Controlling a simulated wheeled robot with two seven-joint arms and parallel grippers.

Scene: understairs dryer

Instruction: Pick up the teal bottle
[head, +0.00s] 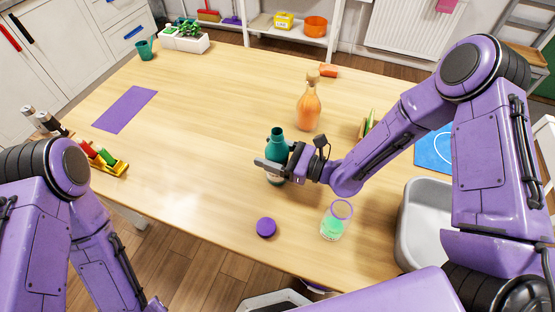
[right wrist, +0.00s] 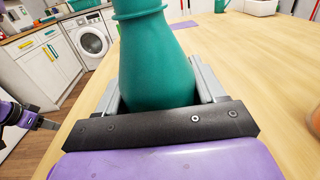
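The teal bottle (head: 277,139) stands upright at the middle of the wooden table, its neck showing above my right gripper (head: 273,166). In the right wrist view the bottle (right wrist: 155,65) fills the gap between the grey fingers of my right gripper (right wrist: 158,88), which press against both its sides. The gripper hides part of its body in the head view, and I cannot tell whether its base touches the table. My left gripper (head: 37,115) is beyond the table's left edge, far from the bottle, its two grey tips apart and empty.
An orange bottle (head: 309,108) stands behind the teal one. A purple lid (head: 266,227) and a glass with green contents (head: 332,224) are in front. A grey basin (head: 423,213) is at right. A purple mat (head: 125,109) lies at left. The table's left-middle is clear.

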